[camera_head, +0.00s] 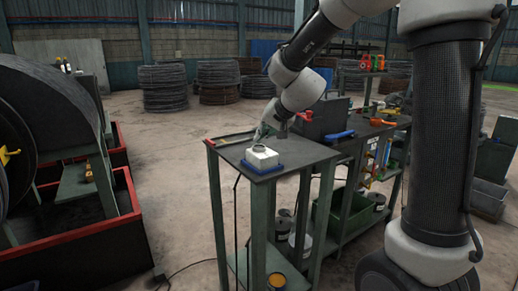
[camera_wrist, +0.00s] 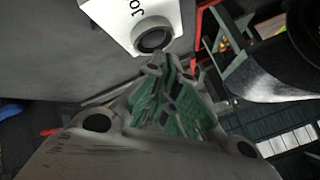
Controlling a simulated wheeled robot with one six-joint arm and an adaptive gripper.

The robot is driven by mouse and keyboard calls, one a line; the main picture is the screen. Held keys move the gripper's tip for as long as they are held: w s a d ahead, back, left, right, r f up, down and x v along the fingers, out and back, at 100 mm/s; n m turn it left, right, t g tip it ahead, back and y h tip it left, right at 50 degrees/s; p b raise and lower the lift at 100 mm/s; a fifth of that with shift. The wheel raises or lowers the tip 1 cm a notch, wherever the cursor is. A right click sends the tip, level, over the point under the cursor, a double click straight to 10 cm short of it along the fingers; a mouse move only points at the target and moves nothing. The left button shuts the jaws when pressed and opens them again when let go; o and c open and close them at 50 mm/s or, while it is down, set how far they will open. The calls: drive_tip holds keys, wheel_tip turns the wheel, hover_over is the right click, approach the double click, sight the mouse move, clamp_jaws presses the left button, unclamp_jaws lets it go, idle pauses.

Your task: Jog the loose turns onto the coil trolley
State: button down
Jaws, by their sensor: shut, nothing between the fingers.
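A white box (camera_head: 262,157) with a dark round button on top sits on a blue base on the small dark-topped stand. In the wrist view the white box (camera_wrist: 140,17) shows part of a label, "JO", and its dark ringed button (camera_wrist: 153,38). My gripper (camera_head: 263,133) is over the box, close to the button; its green fingers (camera_wrist: 173,62) are shut and empty, tips beside the button. I cannot tell whether they touch it. The large dark drum (camera_head: 50,110) stands at the left. I cannot make out the loose turns or the coil trolley for sure.
The stand's top (camera_head: 292,160) is otherwise mostly clear. A workbench with a blue-handled tool (camera_head: 340,134) stands just behind right. Red-edged black frames (camera_head: 95,230) surround the drum. Stacked wire coils (camera_head: 164,88) stand at the back. Floor between is open, with a cable at front.

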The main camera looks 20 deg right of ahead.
drive_tip(key=shift+f, duration=0.1)
drive_tip(key=shift+f, duration=0.3)
